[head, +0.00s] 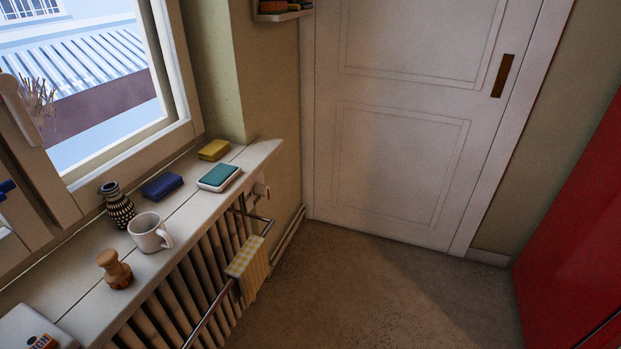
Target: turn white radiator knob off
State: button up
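The white radiator knob (261,190) shows small at the far right end of the radiator, just under the end of the window sill. It has a little red on it; its turn position is too small to tell. The ribbed radiator (206,262) runs along the left wall below the sill. My gripper is not in the head view, so its place relative to the knob cannot be seen.
A metal rail with a yellow checked cloth (246,258) stands out in front of the radiator. The sill (190,212) holds a white mug (150,232), a patterned vase (117,205), a wooden stamp-like object (114,268) and sponges. The floor (370,300) is clear; a red cabinet (580,230) stands right.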

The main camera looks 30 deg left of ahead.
aim_at(261, 189)
jog(key=z, duration=0.05)
jog(key=i, duration=0.85)
jog(key=u, duration=0.65)
jog(key=i, duration=0.75)
jog(key=u, duration=0.45)
